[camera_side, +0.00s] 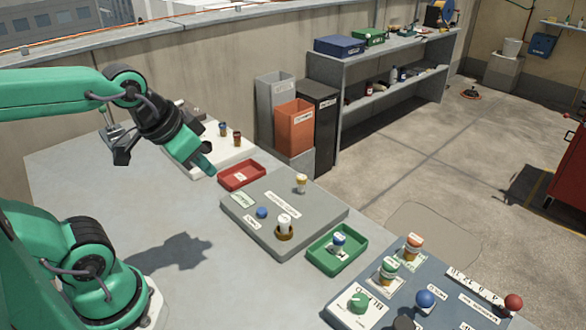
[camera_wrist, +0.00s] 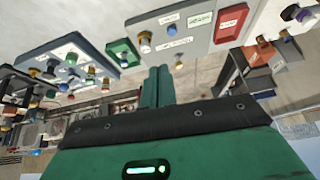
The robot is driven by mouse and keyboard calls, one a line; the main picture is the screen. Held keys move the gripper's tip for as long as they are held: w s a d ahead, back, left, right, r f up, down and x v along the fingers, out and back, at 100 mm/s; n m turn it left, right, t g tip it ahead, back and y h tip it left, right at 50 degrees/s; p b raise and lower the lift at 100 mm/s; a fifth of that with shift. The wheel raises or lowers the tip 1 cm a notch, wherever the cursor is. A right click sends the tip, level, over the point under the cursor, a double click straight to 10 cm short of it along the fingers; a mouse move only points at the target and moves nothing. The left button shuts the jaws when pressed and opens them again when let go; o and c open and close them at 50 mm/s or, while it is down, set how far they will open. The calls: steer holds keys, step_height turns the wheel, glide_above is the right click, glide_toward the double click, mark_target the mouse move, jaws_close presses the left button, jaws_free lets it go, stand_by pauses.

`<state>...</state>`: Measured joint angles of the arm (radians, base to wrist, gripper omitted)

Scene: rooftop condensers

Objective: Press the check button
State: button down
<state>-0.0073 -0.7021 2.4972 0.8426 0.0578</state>
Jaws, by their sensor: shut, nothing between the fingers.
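A blue round button (camera_side: 262,212) stands on the grey board (camera_side: 315,222), between small labels too small to read; I cannot tell which label says check. A white-topped fitting in a brown collar (camera_side: 284,228) and a yellow-and-white fitting (camera_side: 301,184) stand on the same board. The board (camera_wrist: 222,42) also shows in the wrist view. Another blue knob (camera_side: 425,299) and a red knob (camera_side: 513,301) are on the blue-grey board at the front right. My gripper (camera_side: 208,170) is shut and empty, in the air up and left of the grey board, apart from it.
A red tray (camera_side: 242,175) lies beside the grey board, close to my gripper. A green tray (camera_side: 338,248) holds a blue-and-white piece. A white board (camera_side: 232,150) with two brown pieces is behind. Bins and a shelf stand beyond the table. The table's left part is clear.

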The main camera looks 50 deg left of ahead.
mark_target(259, 211)
steer(key=w+a+f+m+t, duration=0.1)
steer(key=w+a+f+m, duration=0.2)
steer(key=w+f+m, duration=0.4)
steer(key=shift+w+a+f+t+y, duration=0.25)
steer(key=shift+w+f, duration=0.85)
steer(key=shift+w, duration=2.15)
steer(key=shift+d+f, duration=0.1)
steer(key=shift+f, duration=4.3)
steer(key=shift+f, duration=0.2)
steer(key=shift+f, duration=0.2)
steer(key=shift+f, duration=0.65)
steer(key=shift+r, duration=1.05)
